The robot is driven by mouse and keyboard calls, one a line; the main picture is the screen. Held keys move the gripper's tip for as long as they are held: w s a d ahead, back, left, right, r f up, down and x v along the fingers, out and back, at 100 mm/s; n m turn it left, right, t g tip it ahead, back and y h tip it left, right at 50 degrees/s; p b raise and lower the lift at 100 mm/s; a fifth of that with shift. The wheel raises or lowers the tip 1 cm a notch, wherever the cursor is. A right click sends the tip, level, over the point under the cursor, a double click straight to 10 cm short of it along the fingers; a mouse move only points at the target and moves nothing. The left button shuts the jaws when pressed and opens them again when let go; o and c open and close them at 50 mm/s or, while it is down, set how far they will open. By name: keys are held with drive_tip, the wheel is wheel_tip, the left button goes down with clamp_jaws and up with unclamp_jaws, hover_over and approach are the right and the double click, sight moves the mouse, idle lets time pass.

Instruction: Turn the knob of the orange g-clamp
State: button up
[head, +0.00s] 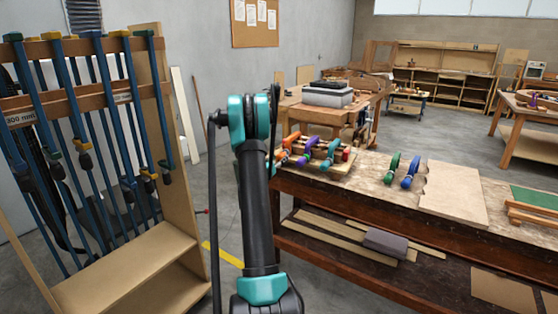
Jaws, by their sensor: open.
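An orange g-clamp (291,140) sits at the left end of the workbench, on the stack with the bent lamination (322,167). Its left part lies close to my arm in the picture, and its knob is too small to make out clearly. A purple clamp (309,150) and a teal clamp (330,152) stand to its right on the same stack. My teal and black arm rises in the middle of the head view, just left of the clamps. My gripper does not show; the raised arm may hide it.
A green clamp (392,168) and a blue clamp (411,171) stand farther right on the workbench (368,165), beside a flat board (453,195). A rack of long blue clamps (120,110) stands at left. Grey floor separates rack and bench.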

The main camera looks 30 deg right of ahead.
drive_tip(key=shift+w+d, duration=0.1)
drive_tip(key=shift+d, duration=0.15)
drive_tip(key=c, duration=1.2)
drive_tip(key=shift+o, duration=0.2)
drive_tip(key=shift+m, duration=0.3)
